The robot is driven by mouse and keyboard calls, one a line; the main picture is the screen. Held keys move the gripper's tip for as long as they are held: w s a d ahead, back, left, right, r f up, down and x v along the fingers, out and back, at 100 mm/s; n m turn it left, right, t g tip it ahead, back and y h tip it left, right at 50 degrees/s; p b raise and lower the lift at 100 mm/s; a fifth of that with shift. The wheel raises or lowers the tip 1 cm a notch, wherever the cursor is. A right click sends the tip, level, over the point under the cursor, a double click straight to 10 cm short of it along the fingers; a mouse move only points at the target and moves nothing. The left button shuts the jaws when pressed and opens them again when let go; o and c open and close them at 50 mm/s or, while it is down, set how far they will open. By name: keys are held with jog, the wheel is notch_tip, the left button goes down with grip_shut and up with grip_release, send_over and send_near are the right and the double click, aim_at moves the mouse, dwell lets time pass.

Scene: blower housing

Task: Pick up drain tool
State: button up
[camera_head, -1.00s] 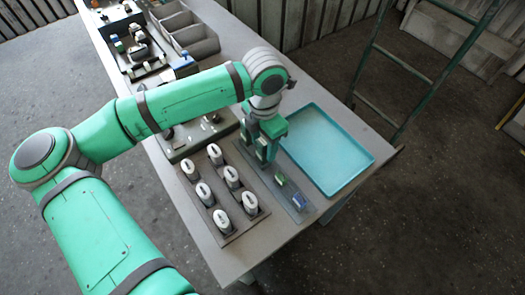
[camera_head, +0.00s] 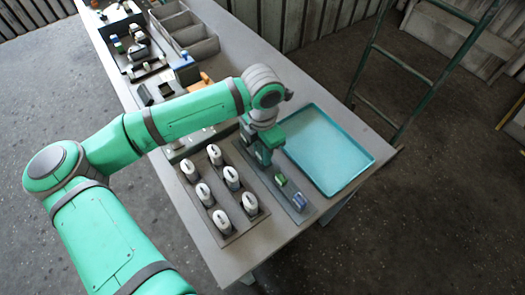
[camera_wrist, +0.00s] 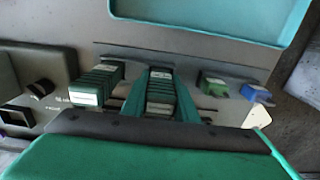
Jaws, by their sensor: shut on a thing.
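My gripper (camera_wrist: 161,98) is shut on a dark green ribbed tool (camera_wrist: 160,88) with a pale label on top, which stands between its two teal fingers. I take this for the drain tool, but its label is too small to read. In the head view my gripper (camera_head: 262,156) is over the narrow grey rack (camera_head: 268,178), and the arm hides most of the held tool. The tool appears still at the rack; I cannot tell whether it is lifted clear.
Another dark green ribbed block (camera_wrist: 95,87) stands left of my fingers. A small green piece (camera_wrist: 213,86) and a blue piece (camera_wrist: 256,92) sit to the right. A teal tray (camera_head: 372,158) is empty. A rack of white-topped pieces (camera_head: 228,238) stands left.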

jog(key=shift+r, duration=0.1)
jog(key=shift+r, duration=0.55)
jog(key=s+d+r, duration=0.5)
jog(key=s+r, duration=0.6)
jog(key=s, duration=0.2)
jog(key=shift+r, duration=0.35)
